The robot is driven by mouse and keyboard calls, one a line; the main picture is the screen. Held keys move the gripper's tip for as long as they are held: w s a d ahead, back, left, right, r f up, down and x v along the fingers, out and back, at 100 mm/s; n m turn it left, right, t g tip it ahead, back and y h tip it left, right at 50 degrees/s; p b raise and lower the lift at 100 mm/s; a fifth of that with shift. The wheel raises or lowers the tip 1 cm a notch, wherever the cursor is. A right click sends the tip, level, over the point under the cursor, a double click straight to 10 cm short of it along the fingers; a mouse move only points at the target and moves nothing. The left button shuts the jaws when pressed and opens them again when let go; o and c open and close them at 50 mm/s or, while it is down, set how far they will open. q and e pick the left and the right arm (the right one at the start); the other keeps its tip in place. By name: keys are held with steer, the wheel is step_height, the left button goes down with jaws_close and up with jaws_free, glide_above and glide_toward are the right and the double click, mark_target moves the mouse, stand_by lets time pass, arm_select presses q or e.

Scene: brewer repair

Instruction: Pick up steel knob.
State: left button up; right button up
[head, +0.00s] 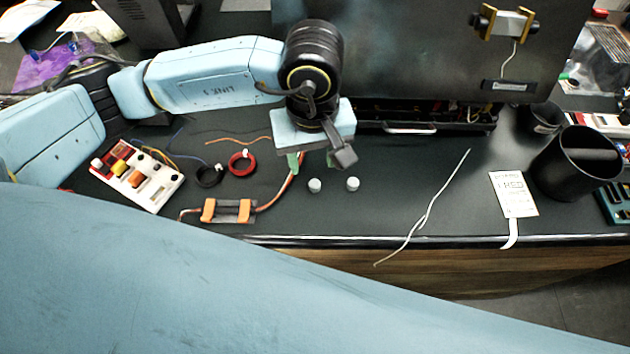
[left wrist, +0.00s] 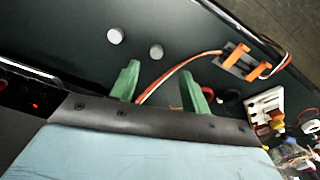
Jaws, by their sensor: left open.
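Two small round grey knobs stand apart on the dark bench, a left one (head: 315,185) and a right one (head: 352,184). In the left wrist view they show as pale discs, one (left wrist: 115,36) at the upper left and one (left wrist: 156,52) nearer the fingers. I cannot tell the two apart by material. My left gripper (head: 308,160) hangs just behind the knobs, over the bench. Its green fingers (left wrist: 160,78) are apart with no knob between them. The wrist partly hides the fingers in the head view. My right gripper does not show.
An orange-ended part (head: 229,211) with wires lies left of the knobs. Red (head: 242,164) and black (head: 209,175) wire coils and a white connector block (head: 137,175) lie further left. A white cable (head: 425,215), a paper tag (head: 513,194) and a black cup (head: 575,165) are right.

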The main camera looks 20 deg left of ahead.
mark_target(315, 184)
arm_select(q)
steer(key=f, duration=0.5)
steer(key=f+p, duration=0.1)
steer(key=f, duration=0.2)
steer(key=shift+w+f, duration=0.35)
steer(key=shift+w, duration=0.05)
jaws_close()
